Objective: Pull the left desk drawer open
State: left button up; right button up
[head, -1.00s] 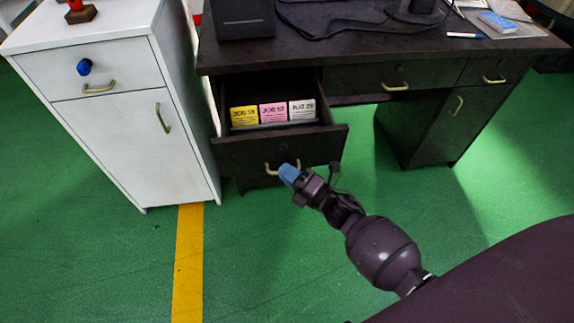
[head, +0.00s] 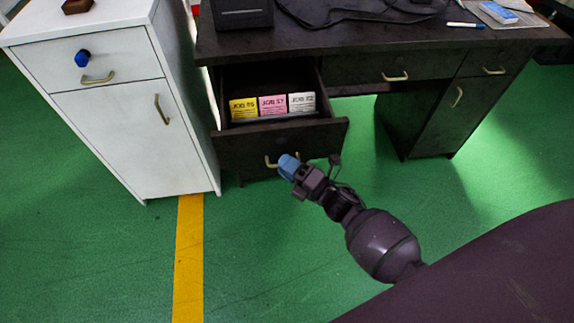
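The left desk drawer (head: 240,152) of the dark desk stands pulled out, its inside visible from above. Its brass bow handle (head: 270,163) is on the front, partly hidden by my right gripper (head: 288,168). The gripper's blue fingertips overlap the handle's right half. I see the fingers as one block, so the gap between them and any grip on the handle are hidden. In the drawer stand a yellow card (head: 243,109), a pink card (head: 272,106) and a white card (head: 301,103). My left gripper is not in view.
The dark desk (head: 370,42) has more drawers to the right. The green floor (head: 260,260) in front is clear, with a yellow stripe (head: 188,260).

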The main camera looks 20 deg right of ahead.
pick_arm(q)
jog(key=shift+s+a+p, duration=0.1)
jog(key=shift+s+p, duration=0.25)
jog(key=shift+p, duration=0.05)
pick_arm(e)
jog(key=v, duration=1)
jog(key=shift+s+d, duration=0.2)
jog(key=shift+s, duration=0.1)
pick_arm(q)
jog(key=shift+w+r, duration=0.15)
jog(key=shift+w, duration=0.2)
pick_arm(e)
jog(key=shift+f, duration=0.1)
